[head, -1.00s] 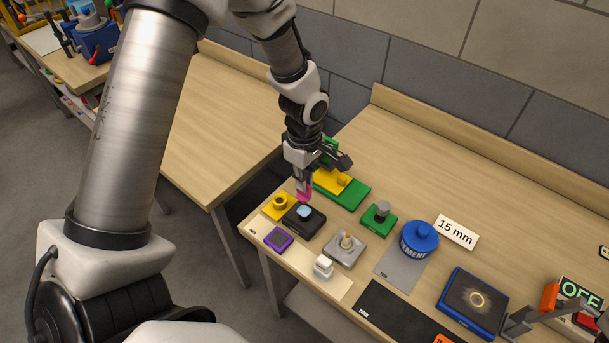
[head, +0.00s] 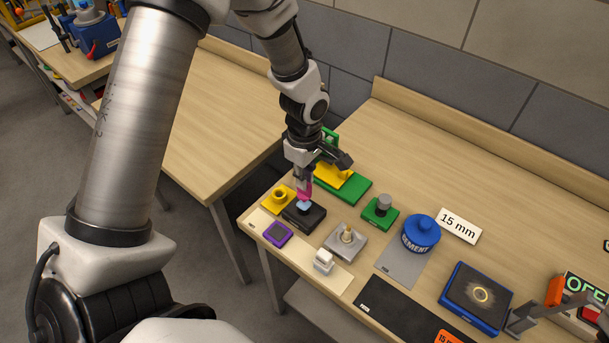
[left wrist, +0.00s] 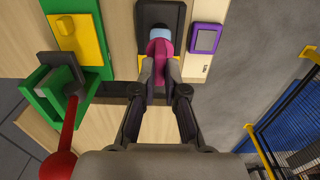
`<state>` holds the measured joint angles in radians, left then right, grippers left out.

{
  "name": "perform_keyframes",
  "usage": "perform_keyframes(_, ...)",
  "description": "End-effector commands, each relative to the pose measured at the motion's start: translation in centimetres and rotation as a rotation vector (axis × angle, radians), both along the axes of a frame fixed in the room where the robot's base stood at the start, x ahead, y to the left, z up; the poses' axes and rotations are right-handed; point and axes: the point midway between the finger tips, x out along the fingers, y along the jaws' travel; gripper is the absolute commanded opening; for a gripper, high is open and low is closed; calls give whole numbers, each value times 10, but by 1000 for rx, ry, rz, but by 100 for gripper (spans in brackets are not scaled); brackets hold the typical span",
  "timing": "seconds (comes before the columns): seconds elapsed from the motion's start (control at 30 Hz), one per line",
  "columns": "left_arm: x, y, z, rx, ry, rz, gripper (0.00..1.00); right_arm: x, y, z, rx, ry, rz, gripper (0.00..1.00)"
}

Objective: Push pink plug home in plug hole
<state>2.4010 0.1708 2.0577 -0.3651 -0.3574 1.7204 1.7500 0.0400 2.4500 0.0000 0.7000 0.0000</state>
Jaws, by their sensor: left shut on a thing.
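My left gripper (head: 304,178) is shut on the pink plug (head: 305,190), and its fingers also show in the left wrist view (left wrist: 161,72). The pink plug (left wrist: 160,47) points down at the black block (head: 303,219). Its lower end overlaps a light blue piece (head: 304,206) on top of that block, and it seems to touch it. The light blue piece also shows just past the plug in the left wrist view (left wrist: 160,32). Any hole there is hidden by the plug and the blue piece. My right gripper is not in view.
A yellow block with a round collar (head: 279,197) stands close left of the black block. A purple-framed device (head: 278,235), a grey plate with a peg (head: 346,243) and a green base (head: 349,192) are nearby. A blue cement pot (head: 421,235) stands further right.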

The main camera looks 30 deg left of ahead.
Motion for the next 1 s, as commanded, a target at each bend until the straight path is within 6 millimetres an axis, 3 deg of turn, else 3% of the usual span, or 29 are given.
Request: perform_keyframes(1.0, 0, 1, -14, 0, 0, 0, 0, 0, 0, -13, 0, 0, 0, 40)
